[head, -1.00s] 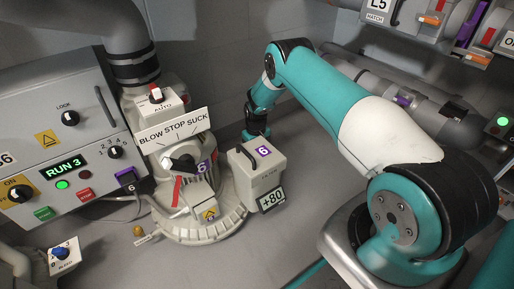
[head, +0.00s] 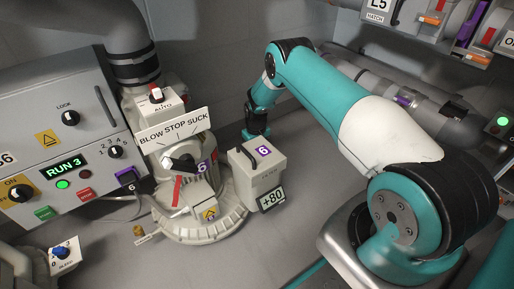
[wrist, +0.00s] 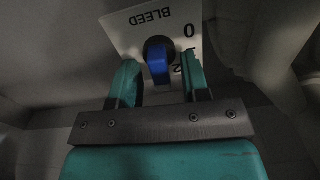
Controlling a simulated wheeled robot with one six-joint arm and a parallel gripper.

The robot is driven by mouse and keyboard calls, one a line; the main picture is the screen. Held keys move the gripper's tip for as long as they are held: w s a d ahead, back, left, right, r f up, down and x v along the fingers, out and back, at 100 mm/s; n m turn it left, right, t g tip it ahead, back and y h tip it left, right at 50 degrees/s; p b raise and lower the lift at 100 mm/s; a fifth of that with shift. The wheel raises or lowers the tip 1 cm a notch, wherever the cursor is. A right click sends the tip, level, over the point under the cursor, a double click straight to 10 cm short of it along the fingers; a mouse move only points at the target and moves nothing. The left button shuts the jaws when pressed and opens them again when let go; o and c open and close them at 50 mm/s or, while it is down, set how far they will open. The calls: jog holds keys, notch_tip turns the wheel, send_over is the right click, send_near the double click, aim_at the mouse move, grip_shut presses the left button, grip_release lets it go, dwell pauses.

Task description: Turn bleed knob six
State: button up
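In the wrist view a blue bleed knob (wrist: 158,62) sits on a white plate (wrist: 125,32) marked BLEED, 0 and 2, seen turned round. Its blue bar points down the picture toward my gripper. My gripper (wrist: 158,78) is open, with one teal finger on each side of the knob and a gap on both sides. In the head view my gripper is hidden behind the grey box (head: 252,190) tagged 6, and so is this knob. The display (head: 271,199) on that box reads +80.
Blower 6 (head: 205,225), with its BLOW STOP SUCK lever (head: 180,164), stands left of the box. The control panel (head: 90,95) reads RUN 3. Another blue bleed knob (head: 59,252) is at lower left. Pipes run behind my arm. Floor in front is clear.

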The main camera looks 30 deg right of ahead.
notch_tip(320, 180, up, 12)
jog(key=p, duration=0.6)
